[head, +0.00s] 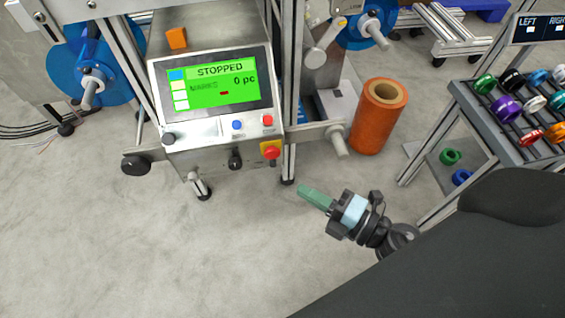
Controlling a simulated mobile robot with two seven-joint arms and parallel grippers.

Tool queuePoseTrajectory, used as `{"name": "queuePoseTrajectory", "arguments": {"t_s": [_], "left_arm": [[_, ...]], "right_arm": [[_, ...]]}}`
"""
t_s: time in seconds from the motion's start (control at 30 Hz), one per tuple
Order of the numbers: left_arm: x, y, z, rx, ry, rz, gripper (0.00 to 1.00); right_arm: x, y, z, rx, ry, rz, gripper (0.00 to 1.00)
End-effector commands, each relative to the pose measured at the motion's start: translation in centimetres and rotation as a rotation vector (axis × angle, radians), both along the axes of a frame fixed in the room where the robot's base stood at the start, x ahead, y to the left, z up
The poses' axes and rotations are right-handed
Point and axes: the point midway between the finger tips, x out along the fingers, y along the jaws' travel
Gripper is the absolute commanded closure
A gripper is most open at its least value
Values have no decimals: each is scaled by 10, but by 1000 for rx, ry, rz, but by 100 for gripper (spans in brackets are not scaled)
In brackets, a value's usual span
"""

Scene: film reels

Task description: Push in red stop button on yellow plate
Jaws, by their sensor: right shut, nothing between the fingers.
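The red stop button (271,153) sits on a small yellow plate (264,147) at the lower right of the machine's control panel. The button's red cap stands out from the plate. My right gripper (303,189) has green fingers and is shut and empty. It is below and to the right of the button, apart from it, with its fingertips pointing up and left. My left gripper is not in view.
The panel screen (219,81) reads STOPPED. A blue button (237,125), a smaller red button (268,120) and black knobs (235,162) are close by. An orange roll (380,115) stands to the right. A rack (490,120) of coloured rings is at far right.

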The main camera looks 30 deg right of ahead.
Motion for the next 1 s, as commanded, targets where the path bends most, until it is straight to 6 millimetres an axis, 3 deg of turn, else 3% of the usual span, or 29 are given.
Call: {"name": "queuePoseTrajectory", "arguments": {"t_s": [0.3,0.5,1.0], "left_arm": [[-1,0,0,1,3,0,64],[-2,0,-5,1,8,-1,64],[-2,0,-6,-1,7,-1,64]], "right_arm": [[54,29,1,1,-4,-1,100],[78,19,-2,-1,0,-1,100],[89,16,-1,1,0,-1,100]]}}
